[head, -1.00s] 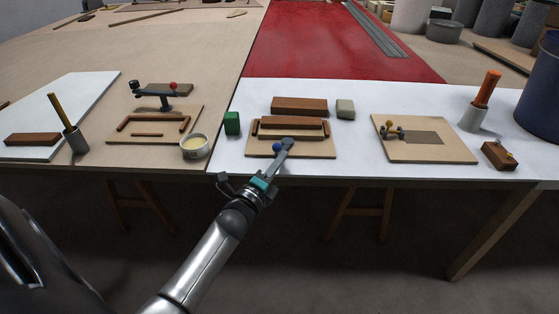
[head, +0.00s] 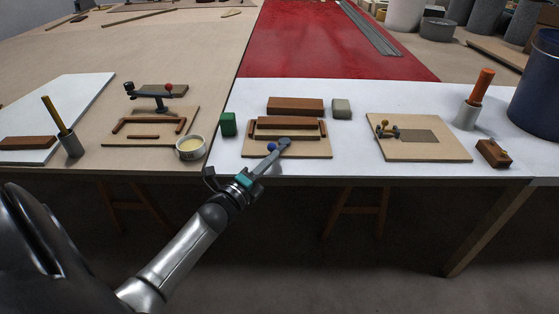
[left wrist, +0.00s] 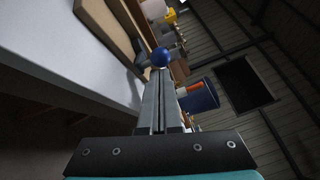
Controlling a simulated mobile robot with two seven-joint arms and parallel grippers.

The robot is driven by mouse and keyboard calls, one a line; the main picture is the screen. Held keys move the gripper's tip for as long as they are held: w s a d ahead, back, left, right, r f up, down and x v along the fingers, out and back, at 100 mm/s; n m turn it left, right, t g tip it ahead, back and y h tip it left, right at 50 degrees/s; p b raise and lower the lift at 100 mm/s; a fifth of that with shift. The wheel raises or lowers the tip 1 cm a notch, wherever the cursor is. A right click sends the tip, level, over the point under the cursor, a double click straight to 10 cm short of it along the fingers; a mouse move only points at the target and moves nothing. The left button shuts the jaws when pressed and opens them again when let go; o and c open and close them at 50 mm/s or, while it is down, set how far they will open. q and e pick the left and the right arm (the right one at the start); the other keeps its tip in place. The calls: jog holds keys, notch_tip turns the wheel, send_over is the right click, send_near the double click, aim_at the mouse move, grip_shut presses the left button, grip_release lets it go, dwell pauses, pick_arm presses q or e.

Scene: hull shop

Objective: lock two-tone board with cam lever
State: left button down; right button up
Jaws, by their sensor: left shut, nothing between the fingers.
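The two-tone board (head: 286,123), lighter brown above and darker below, appears to sit between the brown rails of the middle fixture (head: 310,153). The fixture's cam lever has a grey round pivot (head: 284,141) and a blue ball knob (head: 271,147) at its front left. The blue knob (left wrist: 161,57) also shows in the left wrist view, just beyond my fingertips. My left gripper (head: 274,153) is shut and empty, its tips beside the knob; I cannot tell whether they touch. The fingers hide part of the lever. My right gripper is out of view.
A green block (head: 228,124) and a white tub (head: 190,147) stand left of the fixture. A brown block (head: 295,106) and a grey-green block (head: 341,108) lie behind it.

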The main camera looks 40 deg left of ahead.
aim_at(258, 155)
pick_arm(q)
jog(key=shift+a, duration=1.95)
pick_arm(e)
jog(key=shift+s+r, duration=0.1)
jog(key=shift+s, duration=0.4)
pick_arm(q)
jog(key=shift+f, duration=0.1)
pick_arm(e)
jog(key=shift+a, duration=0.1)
